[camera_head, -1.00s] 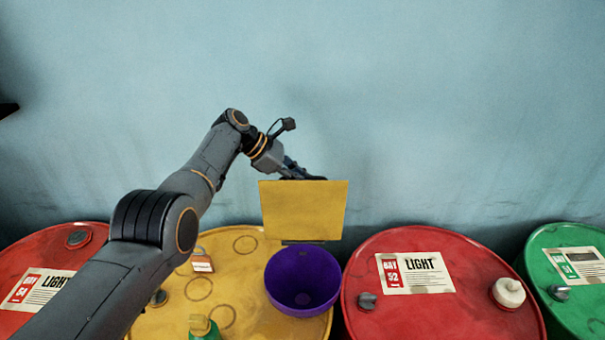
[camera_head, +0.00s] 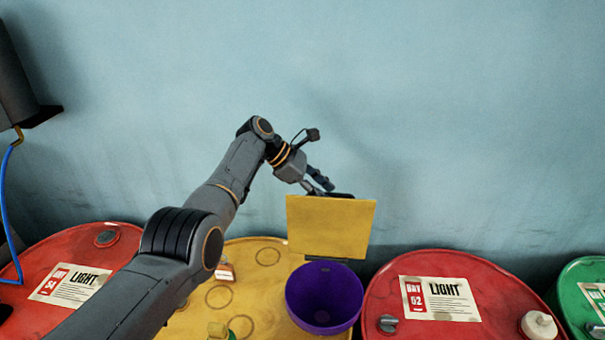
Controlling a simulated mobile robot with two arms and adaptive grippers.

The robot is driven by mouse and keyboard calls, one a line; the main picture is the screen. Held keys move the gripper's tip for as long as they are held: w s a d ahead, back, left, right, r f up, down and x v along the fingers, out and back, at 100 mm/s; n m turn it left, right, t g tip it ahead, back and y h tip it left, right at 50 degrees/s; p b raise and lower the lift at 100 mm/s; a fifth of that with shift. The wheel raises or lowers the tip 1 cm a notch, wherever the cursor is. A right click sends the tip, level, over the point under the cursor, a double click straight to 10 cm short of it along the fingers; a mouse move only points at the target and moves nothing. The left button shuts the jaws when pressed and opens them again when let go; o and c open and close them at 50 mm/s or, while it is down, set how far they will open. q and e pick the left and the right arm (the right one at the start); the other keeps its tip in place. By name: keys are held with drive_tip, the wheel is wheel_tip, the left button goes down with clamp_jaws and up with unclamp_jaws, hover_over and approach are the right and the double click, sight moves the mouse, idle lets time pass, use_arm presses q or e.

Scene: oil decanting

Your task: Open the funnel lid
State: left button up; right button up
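The purple funnel (camera_head: 324,302) stands on the yellow drum (camera_head: 256,254). Its yellow square lid (camera_head: 331,226) stands upright at the funnel's back edge, leaving the bowl uncovered. My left gripper (camera_head: 328,188) is behind and above the lid's top edge. Its fingers look spread apart, one raised and one low near the lid's top. The lid hides part of the fingers, and I cannot tell whether they touch it. My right gripper is not in view.
Red drums stand at left (camera_head: 113,240) and right (camera_head: 464,268) of the yellow one, with a green drum (camera_head: 580,284) at far right. A small green bottle (camera_head: 219,331) is at the bottom edge. A blue wall is behind.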

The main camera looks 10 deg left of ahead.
use_arm(q)
drive_tip(key=w+v, duration=0.1)
drive_tip(key=v, duration=0.8)
drive_tip(key=shift+s+a+r, duration=0.25)
drive_tip(key=shift+s+a, duration=0.05)
drive_tip(key=shift+s, duration=0.25)
